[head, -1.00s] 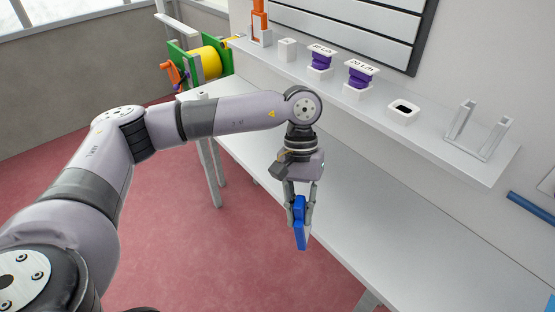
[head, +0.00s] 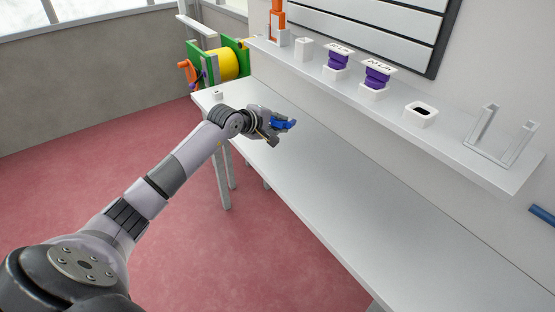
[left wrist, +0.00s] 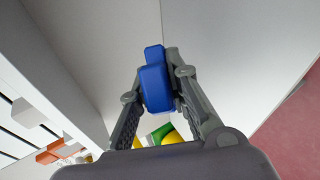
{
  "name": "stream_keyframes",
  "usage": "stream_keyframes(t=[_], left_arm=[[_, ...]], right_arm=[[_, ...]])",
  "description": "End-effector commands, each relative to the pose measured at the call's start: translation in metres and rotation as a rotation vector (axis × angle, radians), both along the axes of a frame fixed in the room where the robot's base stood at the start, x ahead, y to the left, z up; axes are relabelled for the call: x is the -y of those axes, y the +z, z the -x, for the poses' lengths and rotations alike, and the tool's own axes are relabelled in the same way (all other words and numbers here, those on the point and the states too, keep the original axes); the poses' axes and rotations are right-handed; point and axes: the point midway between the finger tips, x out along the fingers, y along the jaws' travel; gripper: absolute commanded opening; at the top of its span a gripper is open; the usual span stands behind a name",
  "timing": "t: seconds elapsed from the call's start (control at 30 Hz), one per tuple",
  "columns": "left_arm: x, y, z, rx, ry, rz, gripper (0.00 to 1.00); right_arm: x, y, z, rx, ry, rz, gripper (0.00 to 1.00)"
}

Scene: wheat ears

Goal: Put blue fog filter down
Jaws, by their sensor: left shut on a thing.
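The blue fog filter (head: 284,123) is a small blue block. My left gripper (head: 277,124) is shut on it and holds it over the far left part of the long white table (head: 330,190). In the left wrist view, the blue fog filter (left wrist: 156,80) sits between the two fingers of the left gripper (left wrist: 157,92), with its far end sticking out past them. I cannot tell how high it is above the table. My right gripper is not in view.
A white shelf (head: 465,160) runs along the wall above the table. On it stand two purple-and-white items (head: 376,75), a white box with a dark opening (head: 421,114) and a white bracket (head: 500,135). A yellow spool (head: 230,64) stands beyond the table. The table's middle is clear.

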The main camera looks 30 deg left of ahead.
Motion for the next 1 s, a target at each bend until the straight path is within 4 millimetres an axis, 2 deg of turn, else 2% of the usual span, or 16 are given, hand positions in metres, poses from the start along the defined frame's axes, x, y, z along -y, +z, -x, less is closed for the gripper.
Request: stream_keyframes(t=[0.27, 0.67, 0.8, 1.0], left_arm=[[-0.004, -0.014, 0.000, 0.006, 0.010, -0.001, 0.00], [-0.003, -0.071, 0.000, 0.005, 0.009, 0.000, 0.00], [-0.004, -0.091, 0.000, 0.005, 0.008, -0.004, 0.00], [-0.003, -0.100, 0.000, 0.007, 0.008, -0.002, 0.00]], right_arm=[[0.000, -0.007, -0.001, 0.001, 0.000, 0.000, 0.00], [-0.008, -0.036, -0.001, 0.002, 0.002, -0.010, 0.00], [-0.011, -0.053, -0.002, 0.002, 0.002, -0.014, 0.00], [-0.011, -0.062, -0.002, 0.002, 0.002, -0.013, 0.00]])
